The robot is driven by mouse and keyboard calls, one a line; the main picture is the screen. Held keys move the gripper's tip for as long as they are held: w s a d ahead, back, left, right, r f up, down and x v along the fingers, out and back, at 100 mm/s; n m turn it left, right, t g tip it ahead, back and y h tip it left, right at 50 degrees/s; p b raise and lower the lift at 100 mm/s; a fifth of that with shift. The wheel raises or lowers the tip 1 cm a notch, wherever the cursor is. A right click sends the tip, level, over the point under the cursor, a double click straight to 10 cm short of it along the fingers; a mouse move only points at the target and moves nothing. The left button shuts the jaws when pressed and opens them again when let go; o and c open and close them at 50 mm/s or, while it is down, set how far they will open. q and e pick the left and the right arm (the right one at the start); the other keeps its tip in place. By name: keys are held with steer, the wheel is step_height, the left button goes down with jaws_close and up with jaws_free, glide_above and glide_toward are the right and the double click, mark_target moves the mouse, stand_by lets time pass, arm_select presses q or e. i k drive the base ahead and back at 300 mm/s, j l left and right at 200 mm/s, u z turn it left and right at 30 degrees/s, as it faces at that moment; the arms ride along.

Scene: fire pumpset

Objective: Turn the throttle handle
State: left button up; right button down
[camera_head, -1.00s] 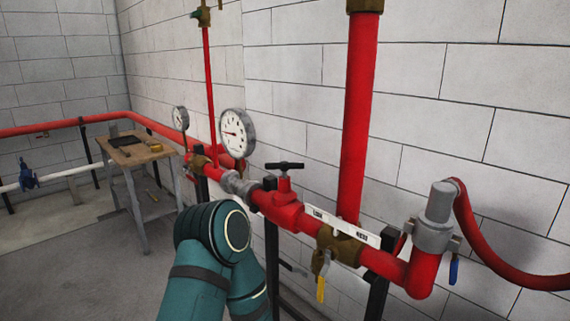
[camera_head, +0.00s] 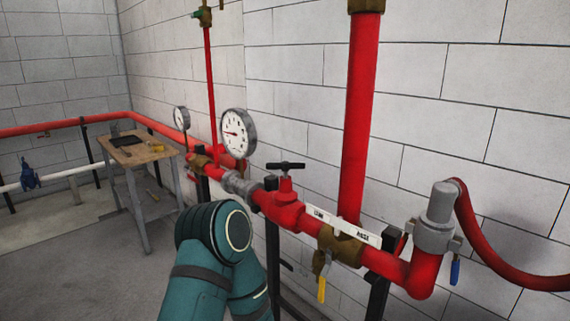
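A black T-shaped handle (camera_head: 286,166) sits on top of the red valve body (camera_head: 284,198) in the red pipe run along the wall; it is the likely throttle handle, though no label on it is readable. A yellow lever (camera_head: 321,288) hangs down below a brass valve (camera_head: 340,246) to its right. A blue lever (camera_head: 455,271) hangs below the grey fitting at the far right. A teal arm link of mine rises from the bottom, left of and in front of the pipe. Neither gripper is visible.
Two round gauges stand on the pipe, a large one (camera_head: 238,132) and a small one (camera_head: 182,118). A vertical red pipe (camera_head: 360,120) rises behind the brass valve. A wooden-topped table (camera_head: 128,156) with tools stands at the back left. The floor between is clear.

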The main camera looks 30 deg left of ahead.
mark_target(285, 166)
steer(key=z, duration=1.05)
steer(key=k+j, duration=0.1)
steer(key=j, duration=0.7)
steer(key=k+j, duration=0.15)
steer(key=j, duration=0.65)
steer(key=k+z, duration=0.05)
